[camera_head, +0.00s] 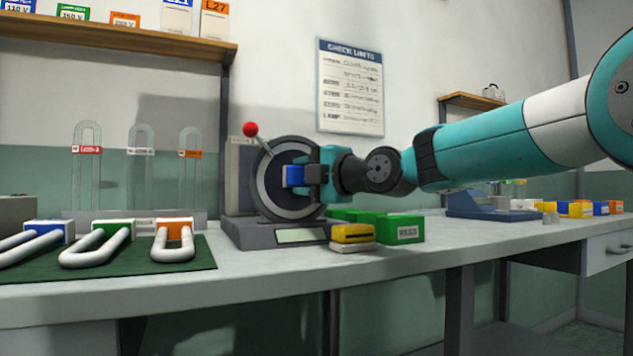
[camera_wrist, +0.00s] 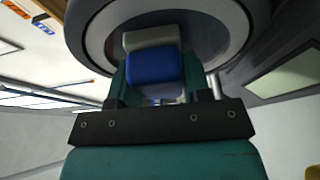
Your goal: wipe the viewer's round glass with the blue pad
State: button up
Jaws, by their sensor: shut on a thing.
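The viewer (camera_head: 275,235) stands on the bench with its dark round glass (camera_head: 272,178) facing out, framed by a grey ring. A lever with a red knob (camera_head: 250,129) rises at its upper left. My gripper (camera_head: 308,176) is in front of the right part of the glass, shut on the blue pad (camera_head: 292,176). In the wrist view the blue pad (camera_wrist: 154,67) sits between the fingers, with a pale layer on its far side toward the round glass (camera_wrist: 185,30). The pad is at or very near the glass; I cannot tell whether it touches.
A yellow-and-white block (camera_head: 352,236) and a green box (camera_head: 400,229) lie right of the viewer, below my arm. White U-shaped tubes (camera_head: 100,245) lie on a green mat (camera_head: 205,262) at left. Clear tubes (camera_head: 140,165) stand behind. A blue device (camera_head: 480,205) is further right.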

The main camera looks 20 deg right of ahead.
aim_at(269, 177)
jog(key=shift+a+f+b, duration=0.1)
jog(key=shift+a+b, duration=0.45)
jog(key=shift+a, duration=2)
jog(key=shift+d, duration=0.1)
jog(key=shift+s+f+b, duration=0.1)
jog(key=shift+s+b, duration=0.3)
jog(key=shift+s, duration=0.05)
jog(key=shift+s+b, duration=1.35)
jog(key=shift+s, duration=1.2)
jog(key=shift+s, duration=0.1)
jog(key=s+b, duration=0.1)
jog(key=s, duration=0.1)
jog(key=shift+s, duration=0.4)
jog(key=shift+r, duration=0.2)
